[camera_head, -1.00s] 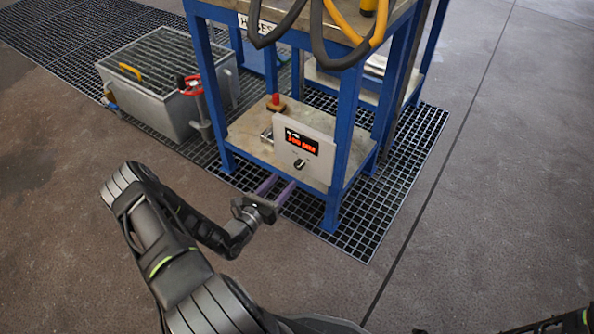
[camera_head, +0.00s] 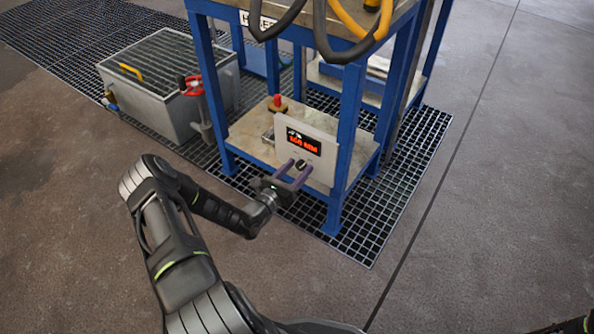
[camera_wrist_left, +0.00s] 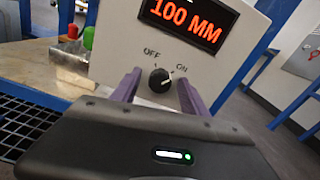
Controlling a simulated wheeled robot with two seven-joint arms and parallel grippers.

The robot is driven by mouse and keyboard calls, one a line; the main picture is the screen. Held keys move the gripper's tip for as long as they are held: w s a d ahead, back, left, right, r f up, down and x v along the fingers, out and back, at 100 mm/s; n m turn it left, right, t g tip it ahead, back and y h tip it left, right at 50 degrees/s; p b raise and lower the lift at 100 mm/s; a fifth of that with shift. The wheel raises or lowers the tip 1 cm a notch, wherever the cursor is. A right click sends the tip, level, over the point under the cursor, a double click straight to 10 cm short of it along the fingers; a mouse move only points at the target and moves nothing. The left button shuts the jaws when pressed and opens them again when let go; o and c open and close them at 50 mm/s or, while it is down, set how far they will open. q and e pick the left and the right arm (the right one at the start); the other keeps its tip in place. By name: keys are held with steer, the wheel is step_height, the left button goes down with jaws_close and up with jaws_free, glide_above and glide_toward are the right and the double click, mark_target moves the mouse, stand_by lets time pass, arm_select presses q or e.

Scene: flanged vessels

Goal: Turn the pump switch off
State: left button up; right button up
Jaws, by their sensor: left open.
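The pump switch is a round black knob (camera_head: 300,164) low on a pale grey panel (camera_head: 323,150) on the lower shelf of a blue-framed bench. In the left wrist view the knob (camera_wrist_left: 159,80) sits between the printed words OFF and ON, and its light mark seems to point up and right, toward ON. A display (camera_wrist_left: 188,20) above it reads "100 MM" in orange. My left gripper (camera_head: 296,169) is open, with its two purple fingers on either side of the knob. Contact with the knob cannot be told.
A red button (camera_head: 277,100) stands on the shelf behind the panel, with a green one (camera_wrist_left: 88,38) beside it. Hoses (camera_head: 335,45) hang from the bench top. A grey tank (camera_head: 160,95) with a red valve wheel (camera_head: 191,85) stands at left. The floor in front is clear.

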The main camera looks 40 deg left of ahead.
arm_select(q)
steer(key=shift+c, duration=0.3)
jaws_close()
steer(key=shift+n, duration=0.3)
steer(key=shift+n+p, duration=1.05)
steer(key=shift+n, duration=0.35)
steer(key=n+p, duration=0.1)
steer(key=n, duration=0.2)
steer(key=shift+n, duration=0.3)
steer(key=n+p, duration=0.1)
steer(key=n, duration=0.3)
steer(key=shift+f, duration=0.1)
steer(key=n, duration=0.5)
steer(key=shift+a, duration=0.1)
